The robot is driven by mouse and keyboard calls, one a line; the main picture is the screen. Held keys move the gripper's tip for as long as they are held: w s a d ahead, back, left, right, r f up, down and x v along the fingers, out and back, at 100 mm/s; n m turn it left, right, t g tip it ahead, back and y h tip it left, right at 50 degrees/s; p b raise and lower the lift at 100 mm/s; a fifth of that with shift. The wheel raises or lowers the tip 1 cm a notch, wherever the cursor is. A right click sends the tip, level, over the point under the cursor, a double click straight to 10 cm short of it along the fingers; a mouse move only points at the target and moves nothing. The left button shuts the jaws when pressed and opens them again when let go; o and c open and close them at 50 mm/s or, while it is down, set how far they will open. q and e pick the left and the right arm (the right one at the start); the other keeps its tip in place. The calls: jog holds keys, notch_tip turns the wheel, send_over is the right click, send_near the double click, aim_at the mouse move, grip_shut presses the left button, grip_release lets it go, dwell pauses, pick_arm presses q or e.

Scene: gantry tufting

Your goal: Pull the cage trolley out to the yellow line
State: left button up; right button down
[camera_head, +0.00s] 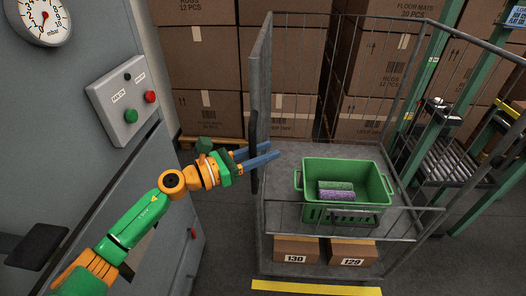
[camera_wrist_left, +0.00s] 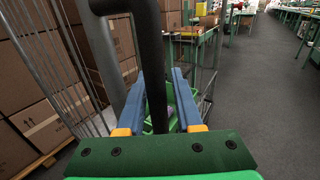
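The cage trolley (camera_head: 290,222) is a grey wire cage with a lower deck, standing right of the machine. Its front lower edge is close behind the yellow line (camera_head: 315,287) on the floor. A black upright handle (camera_head: 254,145) is on its left side panel. My left gripper (camera_head: 258,155) reaches this handle from the left. In the left wrist view the dark handle bar (camera_wrist_left: 156,85) passes between the two blue fingers (camera_wrist_left: 158,100), with a gap showing beside it, so the fingers look open around it. My right gripper is not in view.
A green crate (camera_head: 316,172) with rolls stands on the trolley's shelf, above boxes 130 (camera_head: 296,250) and 129 (camera_head: 348,252). A grey machine (camera_head: 70,100) with gauge and buttons stands left. Stacked cartons (camera_head: 200,60) stand behind; a green-framed roller conveyor (camera_head: 455,150) is right.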

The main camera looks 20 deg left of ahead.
pick_arm(q)
jog(key=shift+b+v, duration=1.7)
jog(key=shift+v, duration=1.8)
